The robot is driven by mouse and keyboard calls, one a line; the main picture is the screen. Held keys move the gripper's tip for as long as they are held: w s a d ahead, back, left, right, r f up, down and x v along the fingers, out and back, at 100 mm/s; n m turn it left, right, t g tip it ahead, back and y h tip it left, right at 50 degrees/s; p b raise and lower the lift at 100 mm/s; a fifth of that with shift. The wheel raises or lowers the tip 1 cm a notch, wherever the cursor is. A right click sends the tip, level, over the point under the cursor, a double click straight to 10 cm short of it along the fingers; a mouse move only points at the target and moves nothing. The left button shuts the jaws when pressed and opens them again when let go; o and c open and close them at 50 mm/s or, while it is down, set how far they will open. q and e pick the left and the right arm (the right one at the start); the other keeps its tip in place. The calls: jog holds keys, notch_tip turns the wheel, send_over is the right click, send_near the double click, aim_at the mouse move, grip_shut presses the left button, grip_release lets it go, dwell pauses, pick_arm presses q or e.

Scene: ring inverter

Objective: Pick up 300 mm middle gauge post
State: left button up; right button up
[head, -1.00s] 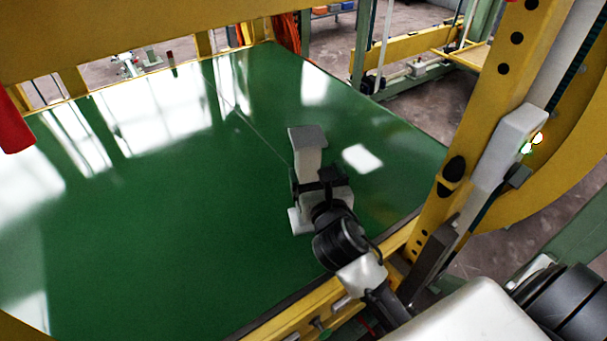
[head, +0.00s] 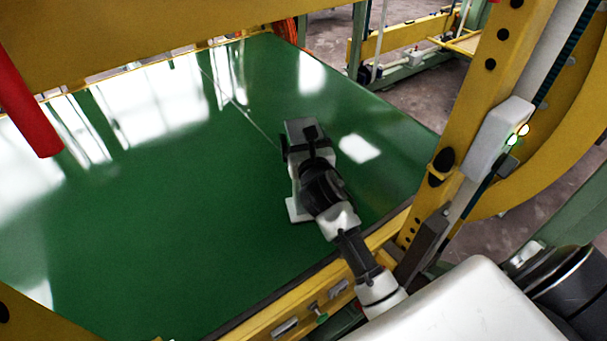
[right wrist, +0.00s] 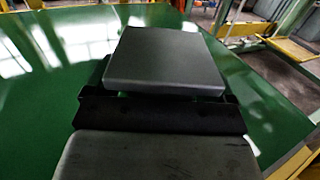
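The gauge post (head: 298,208) is pale grey, with a flat square plate at its top and a wider foot. It stands upright on the green table. My right gripper (head: 308,146) is black and reaches the post from the front right, just below the top plate. Its fingers show spread to either side of the post; I see no clear contact. In the right wrist view the top plate (right wrist: 165,58) lies just beyond the black gripper (right wrist: 160,100), and the post's shaft is hidden. My left gripper is not in view.
The green table (head: 180,220) is glossy and mostly clear around the post. A yellow frame column (head: 460,135) stands to the right, and a yellow rail (head: 285,312) runs along the near edge. A red cylinder (head: 28,105) hangs at the upper left.

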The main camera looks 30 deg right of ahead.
grip_shut()
jog(key=shift+r, duration=0.1)
jog(key=shift+r, duration=0.15)
